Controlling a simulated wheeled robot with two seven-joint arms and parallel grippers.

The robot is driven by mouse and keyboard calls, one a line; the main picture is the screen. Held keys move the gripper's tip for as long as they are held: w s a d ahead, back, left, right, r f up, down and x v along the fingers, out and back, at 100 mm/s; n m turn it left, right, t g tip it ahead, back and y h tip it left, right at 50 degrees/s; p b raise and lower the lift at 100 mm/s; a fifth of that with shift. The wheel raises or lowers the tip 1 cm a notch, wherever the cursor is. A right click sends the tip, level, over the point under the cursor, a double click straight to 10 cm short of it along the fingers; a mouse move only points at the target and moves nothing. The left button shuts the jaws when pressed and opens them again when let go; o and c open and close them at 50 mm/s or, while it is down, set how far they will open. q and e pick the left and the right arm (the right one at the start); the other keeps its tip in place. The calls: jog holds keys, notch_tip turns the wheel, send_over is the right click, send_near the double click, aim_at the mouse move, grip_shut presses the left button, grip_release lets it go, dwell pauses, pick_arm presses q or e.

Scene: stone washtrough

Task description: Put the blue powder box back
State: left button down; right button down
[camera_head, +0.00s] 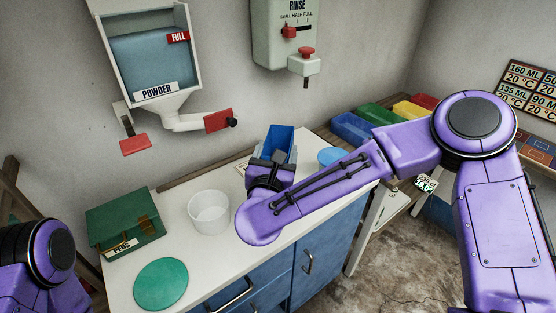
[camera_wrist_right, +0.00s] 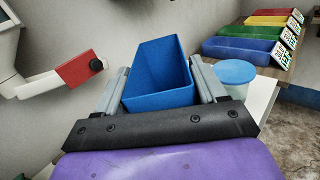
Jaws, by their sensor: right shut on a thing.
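The blue powder box (camera_head: 280,139) is an open-topped blue box above or on the back of the white counter. In the right wrist view the blue box (camera_wrist_right: 160,76) sits between the two grey fingers, which press on its sides; its inside looks empty from here. My right gripper (camera_head: 270,165) is shut on it. My purple right arm hides part of the box and the counter below, so I cannot tell whether it touches the counter. My left gripper is out of view; only part of my left arm shows at the lower left.
A powder dispenser (camera_head: 152,60) with red handles hangs on the wall, a rinse dispenser (camera_head: 284,30) beside it. The counter (camera_head: 115,272) holds a green pegs box (camera_head: 125,222), a clear-white tub (camera_head: 208,212), a green disc (camera_head: 160,284) and a round blue tub (camera_wrist_right: 235,76). Coloured bins (camera_wrist_right: 240,48) stand right.

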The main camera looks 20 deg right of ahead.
jog(key=shift+w+d+f+p, duration=0.15)
jog(key=shift+w+f+p, duration=0.1)
jog(key=shift+f, duration=0.65)
jog(key=shift+w+d+f+p, duration=0.1)
jog(key=shift+w+f+p, duration=0.15)
jog(key=shift+f, duration=0.65)
jog(key=shift+w+d+f+p, duration=0.2)
jog(key=shift+f+p, duration=0.1)
jog(key=shift+f, duration=0.6)
jog(key=shift+c, duration=0.5)
grip_release()
jog(key=shift+r, duration=0.1)
jog(key=b+v, duration=0.3)
jog(key=v, duration=0.9)
jog(key=shift+b, duration=0.3)
jog(key=shift+a+r, duration=0.1)
jog(key=shift+r, duration=0.15)
